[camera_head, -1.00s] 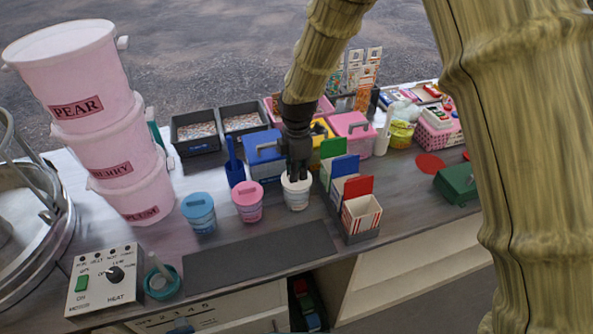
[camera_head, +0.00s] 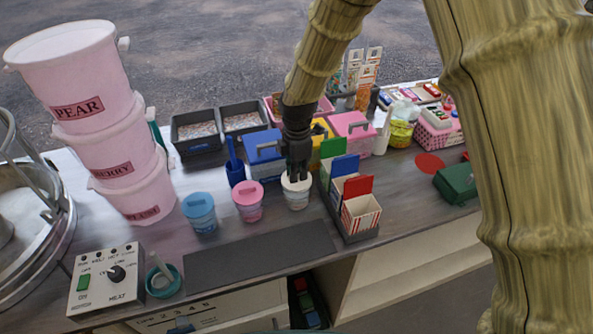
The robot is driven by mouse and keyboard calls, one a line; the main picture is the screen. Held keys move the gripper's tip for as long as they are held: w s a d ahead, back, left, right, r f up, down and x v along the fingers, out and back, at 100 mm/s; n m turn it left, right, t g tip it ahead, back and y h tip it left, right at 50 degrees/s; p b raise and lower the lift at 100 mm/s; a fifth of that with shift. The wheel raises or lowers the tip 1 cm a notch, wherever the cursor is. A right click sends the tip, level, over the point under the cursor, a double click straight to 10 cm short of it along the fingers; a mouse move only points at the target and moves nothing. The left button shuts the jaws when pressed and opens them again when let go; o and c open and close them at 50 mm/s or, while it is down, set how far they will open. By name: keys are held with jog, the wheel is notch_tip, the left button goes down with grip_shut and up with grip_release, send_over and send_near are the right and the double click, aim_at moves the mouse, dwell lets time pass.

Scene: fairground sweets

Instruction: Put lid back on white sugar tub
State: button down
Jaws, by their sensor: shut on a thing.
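The white sugar tub (camera_head: 297,201) stands upright on the counter, right of the pink and blue tubs. A cream-white lid (camera_head: 291,184) shows at the tub's mouth, directly under my gripper. My gripper (camera_head: 298,177) points down over the tub with its fingers shut on the lid, at its top. The fingers hide part of the lid, so I cannot tell whether it is fully seated on the rim.
A pink tub (camera_head: 247,202) and a blue tub (camera_head: 199,212) stand to the left. A rack of striped boxes (camera_head: 361,212) is close on the right. A blue bin (camera_head: 263,154) is behind. A dark mat (camera_head: 260,255) lies clear in front.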

dwell(0.4)
jog(key=c, duration=1)
grip_release()
jog(key=shift+r, duration=0.15)
jog(key=shift+r+p, duration=2.7)
jog(key=shift+r, duration=0.65)
grip_shut()
jog(key=shift+f+b, duration=1.15)
jog(key=shift+f, duration=1.9)
